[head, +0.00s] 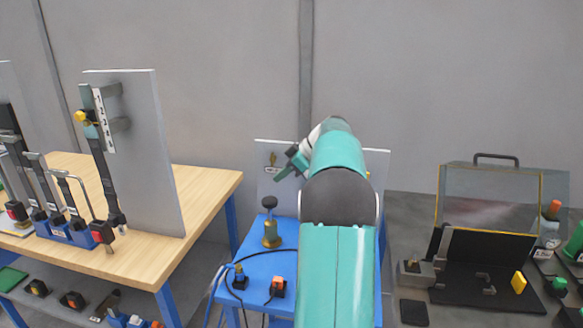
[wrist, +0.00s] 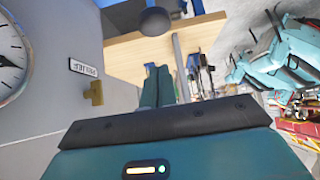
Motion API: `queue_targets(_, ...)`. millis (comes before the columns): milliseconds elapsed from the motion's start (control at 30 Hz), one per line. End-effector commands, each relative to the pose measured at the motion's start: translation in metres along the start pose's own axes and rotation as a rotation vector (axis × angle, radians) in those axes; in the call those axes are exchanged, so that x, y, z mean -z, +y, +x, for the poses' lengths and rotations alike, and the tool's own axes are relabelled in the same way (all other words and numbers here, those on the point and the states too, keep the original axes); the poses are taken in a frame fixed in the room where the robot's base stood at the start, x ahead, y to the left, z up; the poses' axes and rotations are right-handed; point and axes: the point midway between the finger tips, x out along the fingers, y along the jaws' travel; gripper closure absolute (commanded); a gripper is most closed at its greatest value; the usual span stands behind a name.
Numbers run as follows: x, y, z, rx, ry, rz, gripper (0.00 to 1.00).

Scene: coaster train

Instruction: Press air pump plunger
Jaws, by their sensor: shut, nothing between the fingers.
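The air pump (head: 271,235) stands upright on the blue stand, with a brass body and a black ball knob (head: 269,202) on its plunger. In the wrist view the dark round knob (wrist: 155,21) shows at the top, beyond my fingertips and apart from them in the picture. My gripper (head: 281,175) is in front of the grey panel, above and slightly right of the knob in the head view. Its teal fingers (wrist: 158,72) are together and empty in the wrist view. My arm hides part of the panel and the stand's right side.
The grey panel (wrist: 45,110) carries a round gauge (wrist: 12,55), a RELIEF label and a brass fitting (wrist: 94,93). The blue stand (head: 238,268) also holds small plugs with cables. A wooden bench (head: 205,185) is left; an open black case (head: 490,265) is right.

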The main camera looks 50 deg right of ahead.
Motion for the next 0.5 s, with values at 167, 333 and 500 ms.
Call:
queue_targets(167, -0.003, -0.001, 0.036, 0.003, -0.002, 0.002, 1.0)
queue_targets(333, -0.021, 0.0, 0.052, 0.001, 0.0, 0.001, 1.0)
queue_targets(500, -0.027, 0.0, 0.058, 0.0, -0.001, 0.0, 1.0)
